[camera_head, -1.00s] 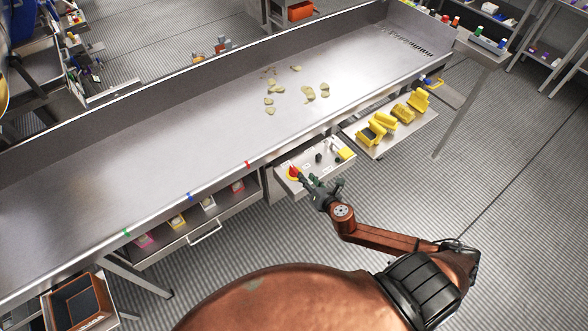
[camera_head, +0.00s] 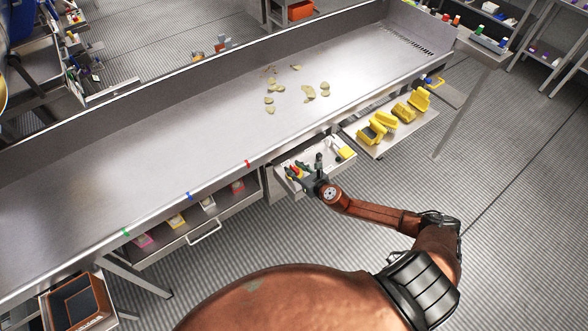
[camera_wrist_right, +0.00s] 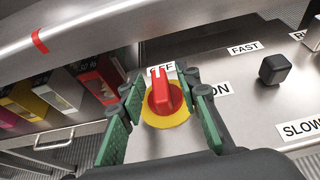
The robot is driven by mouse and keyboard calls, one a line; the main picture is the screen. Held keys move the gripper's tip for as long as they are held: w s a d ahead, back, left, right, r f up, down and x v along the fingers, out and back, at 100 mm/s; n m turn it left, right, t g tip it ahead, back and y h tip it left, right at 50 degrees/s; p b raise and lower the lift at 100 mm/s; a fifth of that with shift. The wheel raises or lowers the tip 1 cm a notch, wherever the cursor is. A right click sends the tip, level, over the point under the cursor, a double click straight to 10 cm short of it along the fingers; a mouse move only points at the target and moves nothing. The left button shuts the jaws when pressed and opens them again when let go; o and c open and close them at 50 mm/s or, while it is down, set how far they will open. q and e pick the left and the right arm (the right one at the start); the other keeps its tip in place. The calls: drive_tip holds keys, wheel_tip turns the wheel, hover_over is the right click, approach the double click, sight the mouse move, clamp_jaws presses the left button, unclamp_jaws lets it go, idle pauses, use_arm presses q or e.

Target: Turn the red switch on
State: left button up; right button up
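The red switch (camera_wrist_right: 162,96) is a round red knob with a raised grip on a yellow disc, on a metal control panel (camera_wrist_right: 240,110). Its grip points up toward the "OFF" label, and the "ON" label (camera_wrist_right: 217,89) is to its right. In the head view the red switch (camera_head: 296,171) shows small at the panel's left end. My right gripper (camera_wrist_right: 162,88) is open, with one green finger on each side of the knob. I cannot tell whether the fingers touch it. In the head view my right gripper (camera_head: 301,172) is over the panel. My left gripper is not in view.
A black knob (camera_wrist_right: 273,69) sits right of the switch among "FAST" and "SLOW" labels. The steel table edge (camera_wrist_right: 90,45) runs just behind the panel. A drawer (camera_head: 205,231) is to the left.

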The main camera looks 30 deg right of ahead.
drive_tip(key=shift+c, duration=0.2)
clamp_jaws()
idle(0.3)
